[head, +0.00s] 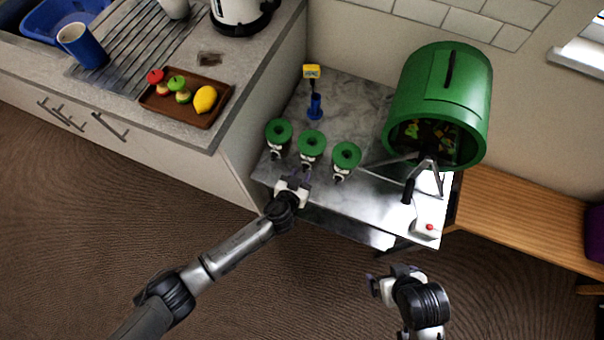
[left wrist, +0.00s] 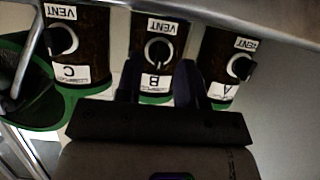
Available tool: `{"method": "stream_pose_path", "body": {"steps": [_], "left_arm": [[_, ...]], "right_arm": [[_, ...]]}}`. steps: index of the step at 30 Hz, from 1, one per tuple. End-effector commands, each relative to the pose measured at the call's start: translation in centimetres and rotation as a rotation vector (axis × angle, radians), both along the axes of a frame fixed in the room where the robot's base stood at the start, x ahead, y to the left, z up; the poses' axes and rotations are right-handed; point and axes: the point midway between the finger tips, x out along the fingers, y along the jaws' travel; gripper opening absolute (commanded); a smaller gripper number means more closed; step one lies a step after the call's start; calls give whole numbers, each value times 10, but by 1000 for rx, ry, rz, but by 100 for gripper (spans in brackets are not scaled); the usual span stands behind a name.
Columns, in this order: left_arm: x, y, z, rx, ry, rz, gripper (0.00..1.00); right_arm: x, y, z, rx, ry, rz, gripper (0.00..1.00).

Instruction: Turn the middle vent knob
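Three dark brown canisters with green ring tops stand in a row on the marble-topped table (head: 352,110). The middle canister (head: 311,147) is labelled B in the left wrist view, between C (left wrist: 75,45) and A (left wrist: 225,62). Its vent knob (left wrist: 157,52) is black inside a white ring. My left gripper (head: 299,174) is in front of the middle canister. In the left wrist view its dark fingers (left wrist: 158,82) are spread apart, with the B label showing between them and the knob beyond the tips. My right gripper (head: 374,287) is away from the table, its opening unclear.
A large green drum (head: 440,85) on metal legs stands at the table's right, with a red button (head: 430,227) nearby. A blue stand with a yellow top (head: 314,100) is behind the canisters. A counter with a wooden fruit tray (head: 160,109) is at left.

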Motion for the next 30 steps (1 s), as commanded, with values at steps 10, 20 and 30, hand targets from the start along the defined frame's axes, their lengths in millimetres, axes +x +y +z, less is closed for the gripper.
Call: {"method": "stream_pose_path", "body": {"steps": [10, 20, 30], "left_arm": [[13, -5, -5, 0, -1, 0, 35], [13, -5, -5, 0, 0, 0, 25], [13, -5, -6, 0, 0, 0, 0]], "right_arm": [[0, -1, -5, -2, 0, 1, 100], [0, -2, -5, -7, 0, 5, 100], [0, -2, -5, -7, 0, 4, 100]]}}
